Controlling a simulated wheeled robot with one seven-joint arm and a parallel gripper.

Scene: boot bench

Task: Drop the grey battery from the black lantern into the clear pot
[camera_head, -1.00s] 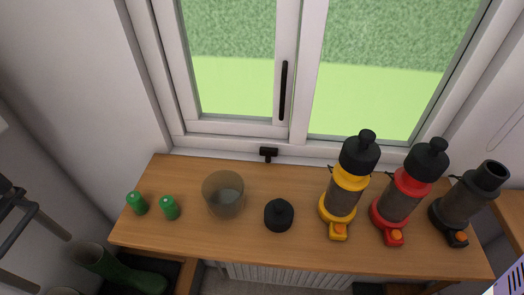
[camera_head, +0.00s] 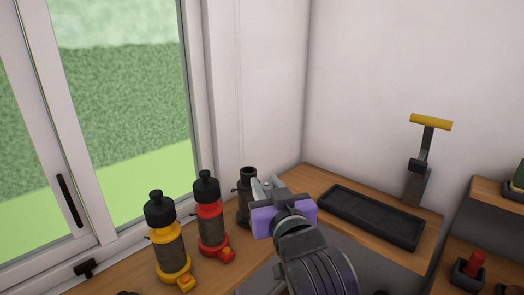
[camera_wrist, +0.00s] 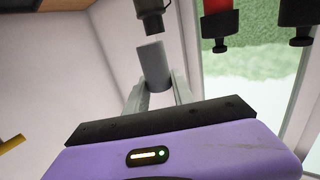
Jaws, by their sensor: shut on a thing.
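My gripper (camera_wrist: 158,92) is shut on the grey battery (camera_wrist: 153,62), a plain cylinder between the fingertips in the wrist view. The black lantern (camera_wrist: 150,14) shows just past the battery's far end, with a small gap between them in that view. In the head view my gripper (camera_head: 264,188) is beside the top of the black lantern (camera_head: 245,176), which stands upright, uncapped, near the window corner. My gripper partly hides the lantern, and I cannot make out the battery clearly there. The clear pot is outside both current views; it was on the bench, left of the lanterns, earlier.
A red lantern (camera_head: 211,222) and a yellow lantern (camera_head: 168,245) stand capped left of the black one. A loose black cap (camera_head: 127,293) shows at the bottom edge. Right of my arm are a black tray (camera_head: 370,216) and a yellow-handled tool (camera_head: 430,124).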

